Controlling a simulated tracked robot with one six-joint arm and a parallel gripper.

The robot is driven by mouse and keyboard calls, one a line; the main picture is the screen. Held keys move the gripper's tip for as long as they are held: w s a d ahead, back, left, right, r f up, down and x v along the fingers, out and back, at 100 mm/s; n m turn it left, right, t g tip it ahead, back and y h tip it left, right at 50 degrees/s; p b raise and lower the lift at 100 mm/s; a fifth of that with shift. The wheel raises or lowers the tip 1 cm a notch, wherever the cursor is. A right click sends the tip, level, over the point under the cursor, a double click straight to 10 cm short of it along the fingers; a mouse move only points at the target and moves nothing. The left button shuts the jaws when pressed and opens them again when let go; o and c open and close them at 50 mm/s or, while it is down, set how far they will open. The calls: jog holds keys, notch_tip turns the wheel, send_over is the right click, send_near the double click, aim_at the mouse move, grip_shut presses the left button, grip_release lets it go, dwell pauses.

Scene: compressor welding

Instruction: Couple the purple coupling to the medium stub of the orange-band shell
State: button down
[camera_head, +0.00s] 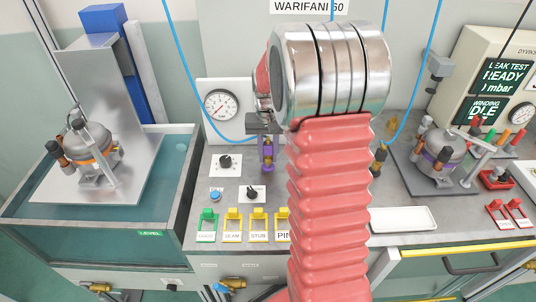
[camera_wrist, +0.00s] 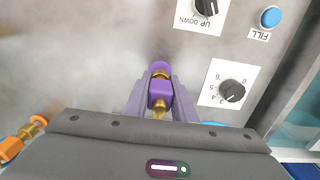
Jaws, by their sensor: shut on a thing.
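In the head view the purple coupling (camera_head: 267,154) hangs upright below the jaws, above the grey console. The orange-band shell (camera_head: 92,140) is a grey metal compressor on a bracket plate at the left, over the water tank, well apart from my gripper. Several short stubs show around it, some with dark or copper ends. I cannot tell which stub is the medium one.
The tank (camera_head: 150,212) holds greenish water. A pressure gauge (camera_head: 222,104) and knobs are on the console. Yellow and green switches (camera_head: 233,220) line its front. A purple-band shell (camera_head: 440,155) and a white tray (camera_head: 403,219) are at right. An orange coupling (camera_wrist: 14,146) shows in the wrist view.

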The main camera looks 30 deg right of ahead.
aim_at(268, 140)
jog(key=shift+r, duration=0.25)
jog(key=shift+r, duration=1.85)
dwell(0.3)
jog(key=c, duration=2.1)
grip_release()
grip_shut()
